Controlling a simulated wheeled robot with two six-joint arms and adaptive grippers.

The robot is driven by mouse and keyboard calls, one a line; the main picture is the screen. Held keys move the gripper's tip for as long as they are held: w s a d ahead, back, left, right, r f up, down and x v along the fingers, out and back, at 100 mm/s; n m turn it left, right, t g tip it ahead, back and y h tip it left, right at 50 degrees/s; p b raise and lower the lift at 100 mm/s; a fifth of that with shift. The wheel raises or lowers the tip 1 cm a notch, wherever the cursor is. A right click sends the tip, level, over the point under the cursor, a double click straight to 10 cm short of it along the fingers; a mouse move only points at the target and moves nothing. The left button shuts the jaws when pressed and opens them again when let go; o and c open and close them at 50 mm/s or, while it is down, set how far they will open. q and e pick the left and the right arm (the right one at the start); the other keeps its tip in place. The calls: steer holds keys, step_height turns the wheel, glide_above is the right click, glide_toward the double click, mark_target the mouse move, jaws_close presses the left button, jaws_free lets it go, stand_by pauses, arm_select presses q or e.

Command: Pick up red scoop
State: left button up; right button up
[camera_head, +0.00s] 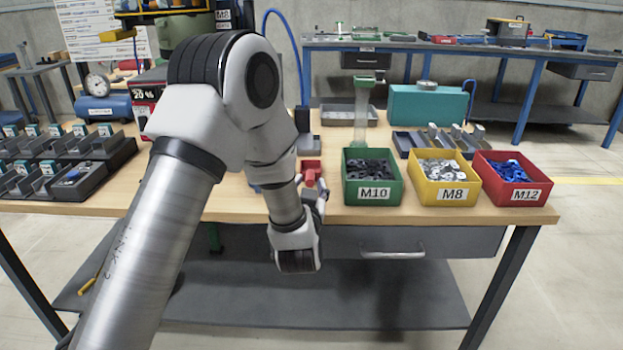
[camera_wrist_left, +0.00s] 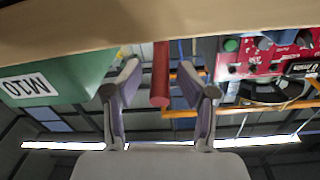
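The red scoop (camera_head: 311,173) is near the front edge of the workbench, just left of the green M10 bin. My left gripper (camera_head: 317,190) is at the front edge by the scoop, partly hidden by its own wrist. In the left wrist view, which is upside down, the scoop's red handle (camera_wrist_left: 160,76) lies between the two fingertips of my left gripper (camera_wrist_left: 160,92). There is a clear gap on each side, so the gripper is open and not touching the handle with its fingers. My right gripper is not in either view.
The green M10 bin (camera_head: 372,195) is close on the right and also shows in the wrist view (camera_wrist_left: 60,72). The yellow M8 bin (camera_head: 445,195) and red M12 bin (camera_head: 510,193) stand further right. Black trays (camera_head: 100,150) lie at left.

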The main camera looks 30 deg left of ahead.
mark_target(310, 173)
arm_select(q)
steer(key=x, duration=0.3)
steer(key=shift+a+r, duration=0.1)
steer(key=shift+r, duration=0.05)
steer(key=shift+w+a, duration=0.15)
steer(key=shift+w, duration=0.2)
jaws_close()
steer(key=shift+r, duration=0.65)
step_height(310, 173, up, 2)
steer(key=shift+r+p, duration=0.2)
steer(key=shift+p, duration=0.3)
steer(key=s+d+r+p, duration=0.1)
steer(key=s+d+p, duration=0.1)
steer(key=s+p, duration=1.1)
steer(key=s, duration=0.3)
steer(key=shift+d+p, duration=0.2)
steer(key=shift+p, duration=0.1)
